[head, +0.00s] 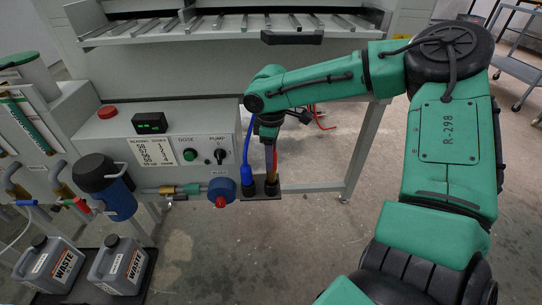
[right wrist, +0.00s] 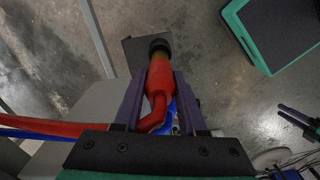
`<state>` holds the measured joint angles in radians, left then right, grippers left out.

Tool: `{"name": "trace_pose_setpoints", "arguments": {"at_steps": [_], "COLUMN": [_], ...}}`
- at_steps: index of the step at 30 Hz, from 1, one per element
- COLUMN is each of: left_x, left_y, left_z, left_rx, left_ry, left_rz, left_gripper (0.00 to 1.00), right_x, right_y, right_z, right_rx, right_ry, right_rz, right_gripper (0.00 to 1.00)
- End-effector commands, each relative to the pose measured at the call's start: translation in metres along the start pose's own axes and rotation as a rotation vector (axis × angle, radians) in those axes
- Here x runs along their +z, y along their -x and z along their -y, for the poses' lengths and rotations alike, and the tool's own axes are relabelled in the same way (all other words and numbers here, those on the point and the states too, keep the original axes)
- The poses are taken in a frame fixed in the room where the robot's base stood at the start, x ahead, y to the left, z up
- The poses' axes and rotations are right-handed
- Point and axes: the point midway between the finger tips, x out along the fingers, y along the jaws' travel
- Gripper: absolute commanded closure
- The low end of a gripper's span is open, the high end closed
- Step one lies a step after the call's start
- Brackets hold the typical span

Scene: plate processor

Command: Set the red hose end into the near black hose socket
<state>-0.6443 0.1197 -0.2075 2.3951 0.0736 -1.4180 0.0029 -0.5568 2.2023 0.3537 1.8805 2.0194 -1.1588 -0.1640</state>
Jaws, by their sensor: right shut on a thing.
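My right gripper (head: 269,146) points down beside the grey machine and is shut on the red hose end (head: 274,158). In the right wrist view the red hose end (right wrist: 160,82) lies between the two fingers, with its brass-coloured tip at the near black hose socket (right wrist: 158,44). In the head view this socket (head: 271,188) is directly below the tip. The tip appears to meet the socket; how deep it sits I cannot tell. A blue hose (head: 247,150) runs down into the other black socket (head: 249,188) beside it. My left gripper is out of view.
The sockets stand on a small dark plate (head: 262,197) that juts from the machine. A blue-and-red knob (head: 221,192) is just left of it. The control box (head: 165,145) and waste jugs (head: 118,264) are further left. Open floor lies to the right.

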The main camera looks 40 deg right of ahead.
Motion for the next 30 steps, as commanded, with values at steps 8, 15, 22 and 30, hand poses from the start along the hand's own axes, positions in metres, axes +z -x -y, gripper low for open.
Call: {"name": "trace_pose_setpoints", "arguments": {"at_steps": [8,15,22,30], "left_x": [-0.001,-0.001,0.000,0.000], "left_y": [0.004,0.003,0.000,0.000], "left_z": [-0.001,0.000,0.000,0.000], "left_rx": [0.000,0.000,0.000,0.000], "left_ry": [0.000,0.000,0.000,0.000], "left_rz": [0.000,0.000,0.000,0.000], "left_gripper": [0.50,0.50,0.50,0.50], "right_x": [0.000,0.000,0.000,0.000], "right_y": [-0.004,-0.009,-0.020,-0.020], "right_z": [0.000,0.000,0.000,0.000], "right_rx": [0.000,-0.001,-0.001,0.000], "right_ry": [-0.001,0.000,0.000,0.000], "right_rz": [-0.001,0.000,-0.001,-0.001], "right_gripper": [1.00,1.00,1.00,1.00]}}
